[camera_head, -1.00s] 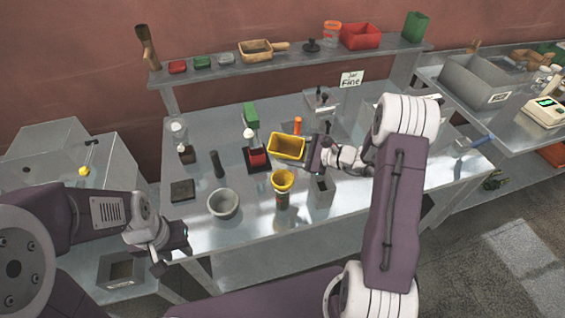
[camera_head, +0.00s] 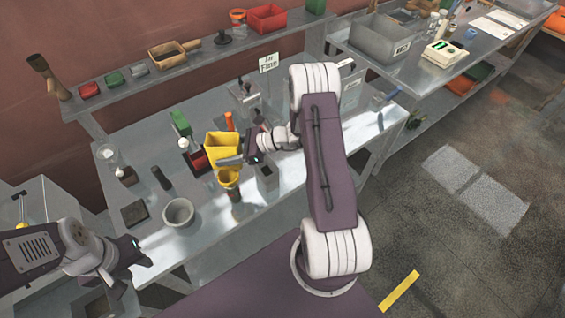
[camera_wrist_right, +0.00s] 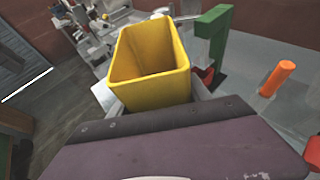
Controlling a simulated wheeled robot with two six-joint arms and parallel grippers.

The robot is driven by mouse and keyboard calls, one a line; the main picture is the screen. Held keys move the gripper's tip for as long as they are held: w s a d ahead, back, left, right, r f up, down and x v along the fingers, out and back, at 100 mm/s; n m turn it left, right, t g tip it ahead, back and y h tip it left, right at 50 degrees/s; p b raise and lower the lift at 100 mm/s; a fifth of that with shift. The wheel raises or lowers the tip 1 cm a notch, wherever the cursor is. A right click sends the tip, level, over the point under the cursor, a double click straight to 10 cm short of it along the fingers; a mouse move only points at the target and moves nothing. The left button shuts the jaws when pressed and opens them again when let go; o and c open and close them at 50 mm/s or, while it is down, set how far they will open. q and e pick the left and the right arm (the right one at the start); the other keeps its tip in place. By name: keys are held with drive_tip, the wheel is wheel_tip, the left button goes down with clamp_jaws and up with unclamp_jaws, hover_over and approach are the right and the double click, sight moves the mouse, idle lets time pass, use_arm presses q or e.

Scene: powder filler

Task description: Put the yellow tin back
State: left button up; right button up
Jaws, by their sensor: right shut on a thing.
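The yellow tin (camera_head: 222,150) is an open rectangular box, held above the bench by my right gripper (camera_head: 238,159). In the right wrist view the tin (camera_wrist_right: 152,80) sits between the two fingers of the gripper (camera_wrist_right: 155,103), its open top showing and its inside looking empty. In the head view it hangs just above and behind a yellow funnel (camera_head: 229,178) on a dark jar; whether they touch is hidden. My left gripper (camera_head: 138,258) is empty off the bench's front left corner; its fingers are too small to read.
A grey bowl (camera_head: 179,213), a black cylinder (camera_head: 162,178) and a green-topped device (camera_head: 181,123) stand left of the tin. An orange cylinder (camera_head: 229,121) is behind it, a grey square block (camera_head: 267,177) to its right. A shelf (camera_head: 200,55) with small containers runs behind.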

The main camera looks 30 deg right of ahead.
drive_tip(key=s+d+f+m+t+h+b, duration=0.2)
drive_tip(key=s+d+f+m+h+b, duration=0.15)
drive_tip(key=d+b, duration=0.6)
drive_tip(key=s+d+f+m+t+h+b, duration=0.2)
drive_tip(key=s+d+m+h+b, duration=0.25)
drive_tip(key=d+b, duration=0.55)
drive_tip(key=s+d+f+m+t+h+b, duration=0.25)
drive_tip(key=s+d+b, duration=0.25)
drive_tip(key=d+b, duration=0.45)
drive_tip(key=shift+g, duration=0.35)
drive_tip(key=x, duration=0.4)
drive_tip(key=a+f+x, duration=0.1)
drive_tip(key=x, duration=0.3)
drive_tip(key=a+x, duration=0.1)
drive_tip(key=x, duration=0.4)
drive_tip(key=shift+s+f, duration=0.25)
drive_tip(key=shift+s, duration=0.1)
drive_tip(key=shift+f+b, duration=0.4)
drive_tip(key=shift+f, duration=1.6)
drive_tip(key=shift+f+b, duration=0.2)
drive_tip(key=shift+b, duration=0.1)
drive_tip(key=o, duration=1.5)
drive_tip(key=shift+o, duration=0.2)
